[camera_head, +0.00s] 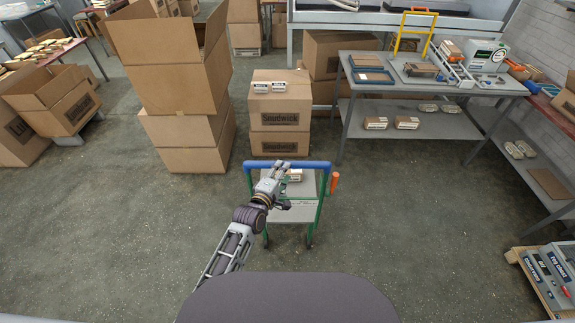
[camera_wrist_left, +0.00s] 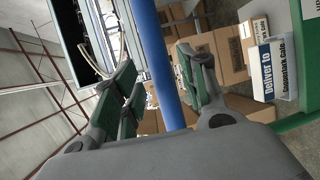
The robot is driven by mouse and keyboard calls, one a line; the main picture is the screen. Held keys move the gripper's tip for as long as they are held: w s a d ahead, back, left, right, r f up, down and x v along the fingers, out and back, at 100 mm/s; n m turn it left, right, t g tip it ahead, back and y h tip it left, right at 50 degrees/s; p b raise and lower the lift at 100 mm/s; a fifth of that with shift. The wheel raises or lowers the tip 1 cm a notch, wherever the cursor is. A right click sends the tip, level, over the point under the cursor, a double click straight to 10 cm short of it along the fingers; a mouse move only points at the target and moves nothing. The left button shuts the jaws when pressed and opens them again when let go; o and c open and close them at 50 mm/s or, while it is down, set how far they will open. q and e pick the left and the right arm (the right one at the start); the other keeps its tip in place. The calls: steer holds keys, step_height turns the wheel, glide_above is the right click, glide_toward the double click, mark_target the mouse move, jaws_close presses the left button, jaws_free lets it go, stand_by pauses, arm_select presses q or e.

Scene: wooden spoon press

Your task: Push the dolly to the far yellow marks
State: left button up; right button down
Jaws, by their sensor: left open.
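The dolly has a blue push bar (camera_head: 318,164), green uprights and a grey deck (camera_head: 300,212), and stands on the floor in front of me. A small labelled box (camera_head: 295,175) shows at the dolly, and a labelled box (camera_wrist_left: 272,68) is also in the left wrist view. My right gripper is out of view. I see no yellow marks on the floor.
An orange cylinder (camera_head: 334,183) is at the dolly's right side. Stacked boxes (camera_head: 280,118) stand beyond the dolly, with tall open cartons (camera_head: 180,75) to the left. Floor beside the dolly is clear.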

arm_select(q)
steer(key=shift+x, duration=2.6)
jaws_close()
